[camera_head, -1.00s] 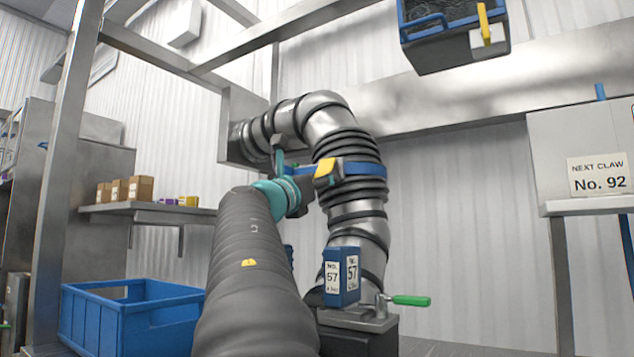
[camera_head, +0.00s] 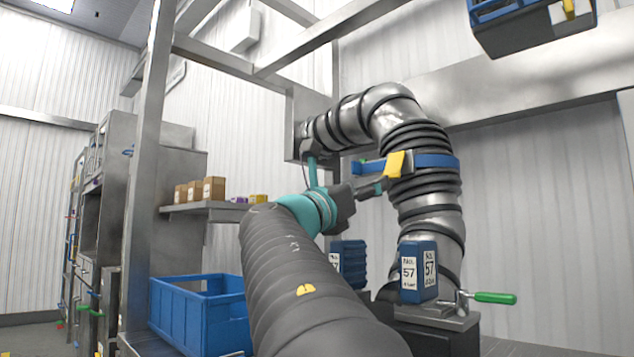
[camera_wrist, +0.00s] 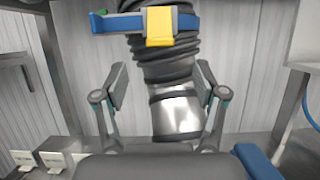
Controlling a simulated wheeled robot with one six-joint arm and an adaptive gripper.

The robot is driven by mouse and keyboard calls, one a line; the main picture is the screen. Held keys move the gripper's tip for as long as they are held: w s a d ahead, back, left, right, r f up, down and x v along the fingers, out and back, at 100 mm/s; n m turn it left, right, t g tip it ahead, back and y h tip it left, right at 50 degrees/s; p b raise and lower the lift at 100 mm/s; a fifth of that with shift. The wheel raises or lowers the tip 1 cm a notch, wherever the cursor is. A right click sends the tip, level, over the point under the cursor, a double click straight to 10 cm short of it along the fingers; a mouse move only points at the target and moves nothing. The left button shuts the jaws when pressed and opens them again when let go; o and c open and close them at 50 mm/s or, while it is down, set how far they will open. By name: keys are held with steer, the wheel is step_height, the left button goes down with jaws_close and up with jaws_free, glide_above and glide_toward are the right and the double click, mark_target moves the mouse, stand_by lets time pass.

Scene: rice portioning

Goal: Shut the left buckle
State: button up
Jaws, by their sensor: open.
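A blue strap (camera_head: 436,160) runs around the ribbed metal arm (camera_head: 428,190) and carries one yellow buckle (camera_head: 396,164). In the wrist view the yellow buckle (camera_wrist: 160,26) is at the top centre, on a grey mount, with the blue strap (camera_wrist: 118,22) on both sides. I cannot tell if its flap is latched. My gripper (camera_head: 376,188) is just left of and below the buckle. In the wrist view my gripper (camera_wrist: 161,80) has its fingers wide apart, with nothing between them and the buckle beyond and above the tips. No second buckle is distinguishable.
A blue block marked 57 (camera_head: 417,272) and a green-handled clamp (camera_head: 494,298) sit at the ribbed arm's base. A blue bin (camera_head: 204,318) stands at left, below a shelf (camera_head: 205,208) with small boxes. A blue crate (camera_head: 530,30) hangs at upper right.

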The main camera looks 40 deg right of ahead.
steer(key=shift+v, duration=1.1)
